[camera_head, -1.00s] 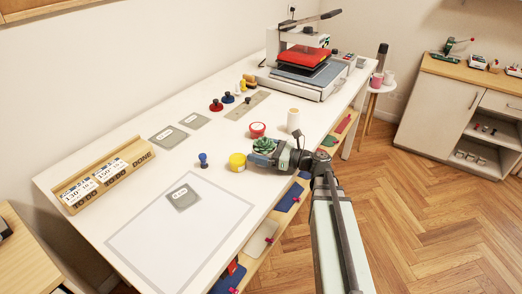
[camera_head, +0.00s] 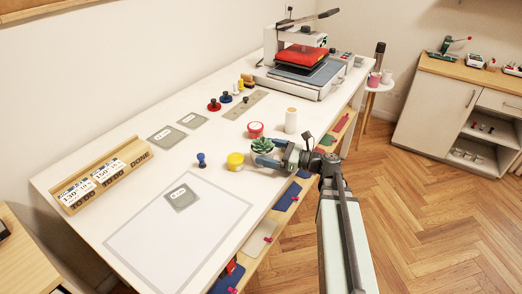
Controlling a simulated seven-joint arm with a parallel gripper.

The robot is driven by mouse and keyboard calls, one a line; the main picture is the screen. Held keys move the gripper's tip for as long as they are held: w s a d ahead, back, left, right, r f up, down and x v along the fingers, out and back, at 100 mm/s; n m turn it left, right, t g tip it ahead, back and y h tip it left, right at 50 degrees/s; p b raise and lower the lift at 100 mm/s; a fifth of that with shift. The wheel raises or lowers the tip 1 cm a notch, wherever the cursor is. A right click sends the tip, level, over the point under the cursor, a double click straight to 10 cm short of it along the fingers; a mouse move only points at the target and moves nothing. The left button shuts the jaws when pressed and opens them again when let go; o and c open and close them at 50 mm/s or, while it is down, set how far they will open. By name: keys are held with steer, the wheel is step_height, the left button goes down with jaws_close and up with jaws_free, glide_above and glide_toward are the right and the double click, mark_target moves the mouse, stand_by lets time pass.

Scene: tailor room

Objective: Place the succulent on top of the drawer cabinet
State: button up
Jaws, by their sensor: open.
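The succulent (camera_head: 261,144) is a small green rosette plant on the white table, left of my wrist. My gripper (camera_head: 263,157) is at the plant, with its blue-grey fingers open beside and in front of it. The pot is mostly hidden by the fingers, and I cannot tell whether they touch it. A white cabinet with a wooden top (camera_head: 455,71) and a drawer front stands at the far right. Another wooden-topped piece (camera_head: 32,262) shows at the lower left. I cannot tell which one is the drawer cabinet.
A yellow tin (camera_head: 235,161), a red-and-white roll (camera_head: 255,129) and a white cylinder (camera_head: 291,120) stand close around the plant. A heat press (camera_head: 305,65) sits at the table's far end. The lower-left top is mostly clear; machines stand on the right cabinet.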

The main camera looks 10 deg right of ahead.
steer(key=v, duration=0.8)
steer(key=shift+s+d, duration=0.1)
steer(key=shift+d, duration=0.05)
steer(key=shift+r, duration=0.15)
